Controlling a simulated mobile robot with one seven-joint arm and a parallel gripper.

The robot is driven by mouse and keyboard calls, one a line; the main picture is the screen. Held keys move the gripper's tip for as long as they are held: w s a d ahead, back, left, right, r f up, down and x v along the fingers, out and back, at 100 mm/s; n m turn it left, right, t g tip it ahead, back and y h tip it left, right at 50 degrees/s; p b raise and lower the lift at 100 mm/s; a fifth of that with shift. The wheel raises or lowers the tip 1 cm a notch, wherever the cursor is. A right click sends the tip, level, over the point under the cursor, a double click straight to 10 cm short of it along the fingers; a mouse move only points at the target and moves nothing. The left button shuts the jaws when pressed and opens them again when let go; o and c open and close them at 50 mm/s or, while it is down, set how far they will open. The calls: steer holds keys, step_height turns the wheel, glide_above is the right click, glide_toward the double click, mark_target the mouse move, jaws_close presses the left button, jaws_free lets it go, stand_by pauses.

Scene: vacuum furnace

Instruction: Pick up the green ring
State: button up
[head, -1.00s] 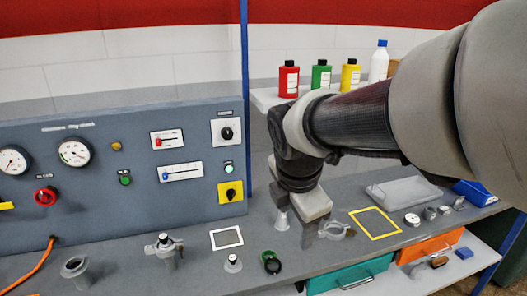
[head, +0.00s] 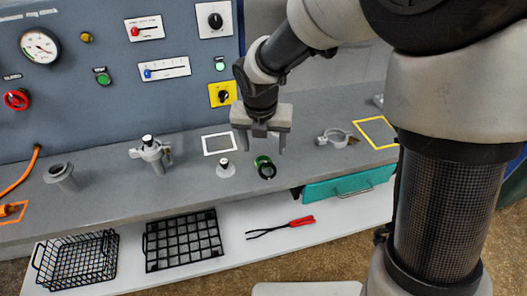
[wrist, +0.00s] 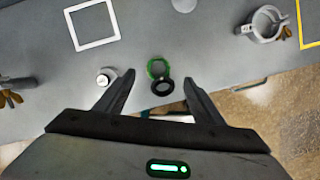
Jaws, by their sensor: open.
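The green ring (head: 261,160) lies on the grey bench top, near its front edge. A black ring (head: 267,171) overlaps its near side; I cannot tell whether they are joined. My gripper (head: 264,146) is open and empty, pointing down above the bench just behind the green ring in the head view. In the wrist view the green ring (wrist: 157,67) shows ahead of the gap between my two fingers (wrist: 158,88), with the black ring (wrist: 162,86) nearer the gap. My fingers appear to touch neither ring.
A metal clamp (head: 337,138) and yellow outline (head: 376,132) are to the right. A teal drawer (head: 350,185) sits below the bench edge.

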mark_target(263, 161)
steer(key=b+x, duration=0.1)
steer(key=x, duration=0.2)
steer(key=b+x, duration=0.1)
steer(key=x, duration=0.2)
steer(key=shift+s+a+f, duration=0.15)
steer(key=shift+a+f, duration=0.05)
steer(key=shift+f, duration=0.2)
steer(key=c, duration=1.1)
steer(key=shift+r, duration=0.1)
